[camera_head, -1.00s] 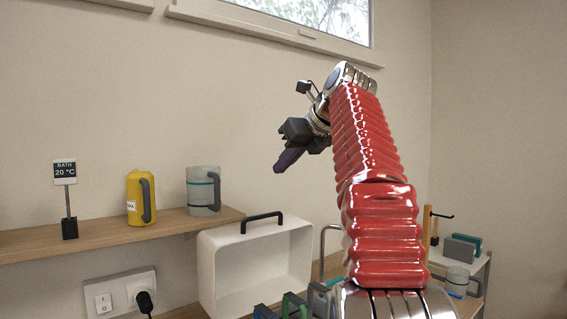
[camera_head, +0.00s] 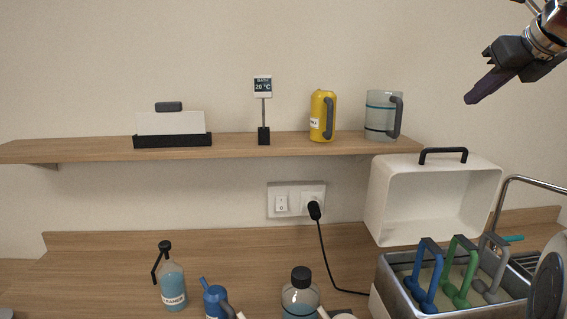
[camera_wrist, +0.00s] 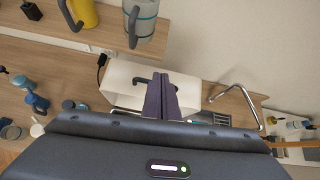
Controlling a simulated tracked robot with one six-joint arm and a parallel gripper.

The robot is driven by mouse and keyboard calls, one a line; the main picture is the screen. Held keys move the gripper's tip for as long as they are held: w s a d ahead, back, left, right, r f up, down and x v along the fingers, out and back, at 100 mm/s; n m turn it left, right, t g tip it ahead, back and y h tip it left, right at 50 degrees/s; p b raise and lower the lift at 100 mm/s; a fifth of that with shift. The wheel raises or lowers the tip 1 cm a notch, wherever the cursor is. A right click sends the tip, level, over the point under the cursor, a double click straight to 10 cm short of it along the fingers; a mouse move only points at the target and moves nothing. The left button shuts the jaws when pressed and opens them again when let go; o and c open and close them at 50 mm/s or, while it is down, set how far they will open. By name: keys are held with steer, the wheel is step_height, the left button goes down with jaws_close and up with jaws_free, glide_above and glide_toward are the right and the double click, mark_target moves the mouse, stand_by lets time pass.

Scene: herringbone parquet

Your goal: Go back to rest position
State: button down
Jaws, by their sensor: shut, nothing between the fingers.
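My gripper (camera_head: 478,93) is in the upper right of the head view, raised in front of the wall. Its dark purple fingers point down and left, are shut together and hold nothing. In the wrist view the closed fingers (camera_wrist: 161,98) show in the middle, in front of the white open box with a black handle (camera_wrist: 122,82).
A wooden shelf (camera_head: 230,149) carries a sign (camera_head: 263,88), a yellow container (camera_head: 321,118) and a grey jug (camera_head: 379,112). On the counter are a cleaner bottle (camera_head: 173,287), other bottles and a metal bath (camera_head: 400,290) with coloured handles. A black cable (camera_head: 327,262) hangs from the socket.

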steer(key=s+a+f+n+g, duration=0.1)
steer(key=s+a+f+n, duration=0.3)
steer(key=a+f+n, duration=0.5)
steer(key=s+a+f+n+g, duration=0.2)
steer(key=s+a+f+n, duration=0.3)
steer(key=a+f+n, duration=0.4)
steer(key=s+a+f+n+g, duration=0.1)
steer(key=s+a+f+n, duration=0.4)
steer(key=s+f+n, duration=0.3)
steer(key=s+a+f+n, duration=0.4)
steer(key=s+f+n, duration=0.4)
steer(key=f, duration=0.8)
steer(key=shift+s+a+n+g, duration=0.3)
steer(key=shift+s+a+g, duration=0.1)
steer(key=shift+s, duration=0.25)
steer(key=shift+f, duration=0.1)
stand_by(0.7)
